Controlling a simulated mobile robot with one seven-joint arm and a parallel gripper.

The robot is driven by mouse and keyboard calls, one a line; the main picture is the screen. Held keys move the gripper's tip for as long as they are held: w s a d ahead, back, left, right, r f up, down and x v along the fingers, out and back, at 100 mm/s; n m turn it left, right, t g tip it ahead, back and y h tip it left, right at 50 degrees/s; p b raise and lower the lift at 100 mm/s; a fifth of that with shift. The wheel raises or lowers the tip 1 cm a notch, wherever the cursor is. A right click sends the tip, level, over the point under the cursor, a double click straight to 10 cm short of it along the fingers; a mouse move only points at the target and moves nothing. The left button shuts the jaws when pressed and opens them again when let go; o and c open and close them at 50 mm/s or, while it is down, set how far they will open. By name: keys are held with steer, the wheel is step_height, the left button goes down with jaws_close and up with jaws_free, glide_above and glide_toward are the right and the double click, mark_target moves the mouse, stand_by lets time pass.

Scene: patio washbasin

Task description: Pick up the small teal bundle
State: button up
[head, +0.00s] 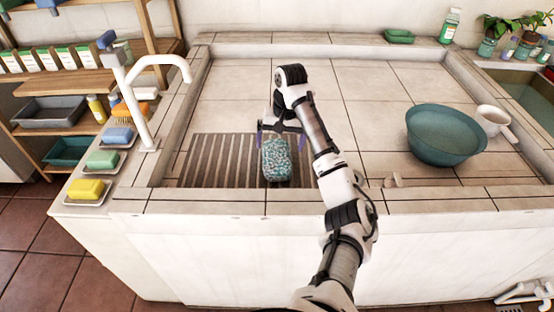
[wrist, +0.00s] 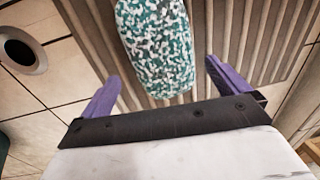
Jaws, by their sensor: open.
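The small teal bundle (head: 276,163), speckled teal and white, lies on the brown ribbed board (head: 215,165) in the basin. My gripper (head: 281,138) is at its far end, with purple fingers apart and nothing held. In the wrist view the bundle (wrist: 157,45) shows at upper middle, and its near end appears between the lines of the two open fingers (wrist: 162,76). The bundle's top end is cut off by the frame. I cannot tell the height of the fingertips above the board.
A white tap (head: 150,95) and several soap bars on dishes, including a yellow one (head: 87,189), are at left. The basin's raised front edge (head: 235,200) is near the bundle. Tiles between board and bowl are mostly clear.

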mark_target(278, 150)
steer(key=shift+a+f+p, duration=0.25)
steer(key=shift+f+p, duration=0.05)
steer(key=shift+f, duration=0.9)
steer(key=shift+a+f+p, duration=0.2)
steer(key=shift+f+p, duration=0.05)
steer(key=shift+f, duration=0.9)
steer(key=c, duration=1.1)
steer(key=shift+r, duration=0.1)
steer(key=shift+c, duration=0.2)
step_height(278, 150, up, 20)
